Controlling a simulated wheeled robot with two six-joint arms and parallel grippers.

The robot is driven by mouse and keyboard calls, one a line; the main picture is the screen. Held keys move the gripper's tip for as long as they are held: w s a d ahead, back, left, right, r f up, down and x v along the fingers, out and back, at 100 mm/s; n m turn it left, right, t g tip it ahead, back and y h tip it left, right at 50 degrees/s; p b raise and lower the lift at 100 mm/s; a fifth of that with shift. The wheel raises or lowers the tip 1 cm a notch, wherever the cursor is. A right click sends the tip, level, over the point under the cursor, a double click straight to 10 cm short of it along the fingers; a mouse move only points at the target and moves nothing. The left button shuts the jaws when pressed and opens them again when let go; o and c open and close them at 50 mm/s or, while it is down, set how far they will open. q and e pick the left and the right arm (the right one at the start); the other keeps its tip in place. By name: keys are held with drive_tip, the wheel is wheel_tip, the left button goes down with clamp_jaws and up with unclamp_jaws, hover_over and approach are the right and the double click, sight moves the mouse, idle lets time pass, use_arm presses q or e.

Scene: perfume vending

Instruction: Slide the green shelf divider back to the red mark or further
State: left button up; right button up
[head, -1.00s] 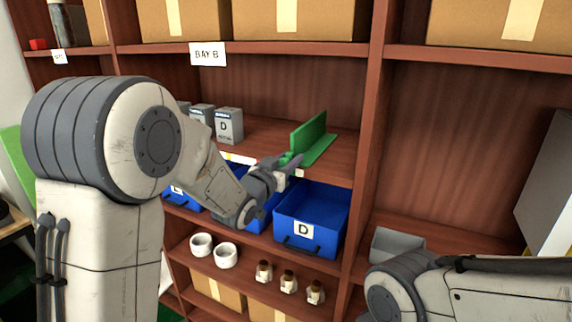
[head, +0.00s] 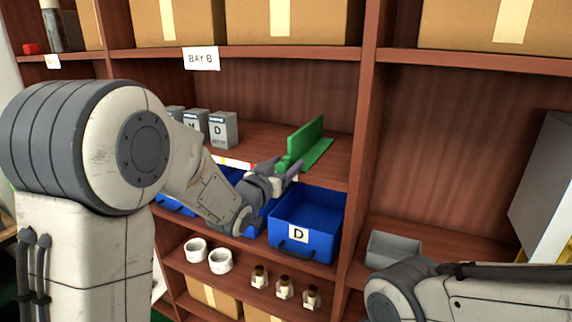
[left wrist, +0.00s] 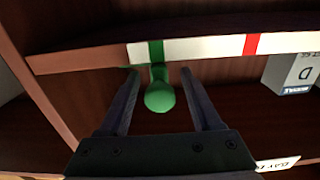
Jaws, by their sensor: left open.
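The green shelf divider (head: 306,142) stands upright on the middle shelf of the bay, towards its right side, with a flat green base. Its round green knob (left wrist: 159,97) sticks out past the shelf's front edge. My left gripper (head: 289,167) is at the knob; in the left wrist view its open fingers (left wrist: 160,76) stand on both sides of the knob, with gaps visible. The white edge strip (left wrist: 200,48) carries a green mark (left wrist: 156,51) in line with the knob and a red mark (left wrist: 251,44) to its right in that view. My right gripper is out of view.
Grey boxes (head: 223,130) stand left of the divider on the same shelf. A blue bin (head: 300,242) labelled D sits below. White cups (head: 220,262) and small bottles (head: 284,287) are on the lower shelf. An upright panel (head: 362,160) is to the right.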

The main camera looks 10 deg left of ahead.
use_arm(q)
drive_tip(key=b+v, duration=0.1)
drive_tip(key=v, duration=0.8)
drive_tip(key=shift+s+b, duration=0.35)
drive_tip(key=shift+b, duration=0.05)
drive_tip(key=shift+a, duration=0.15)
drive_tip(key=s+d+f+m+g+y+p, duration=0.1)
drive_tip(key=s+d+f+g+p, duration=0.1)
drive_tip(key=s+d+f+g, duration=0.7)
drive_tip(key=s+f+m+g+y, duration=0.1)
drive_tip(key=s+f+g, duration=0.2)
drive_tip(key=s, duration=0.7)
drive_tip(key=s+f+m+g+y+p, duration=0.1)
drive_tip(key=s+g, duration=0.4)
drive_tip(key=s, duration=0.6)
drive_tip(key=shift+s+d+f+m+y, duration=0.25)
drive_tip(key=shift+d+f+m+y, duration=0.1)
drive_tip(key=shift+f+m, duration=0.45)
drive_tip(key=shift+f, duration=0.1)
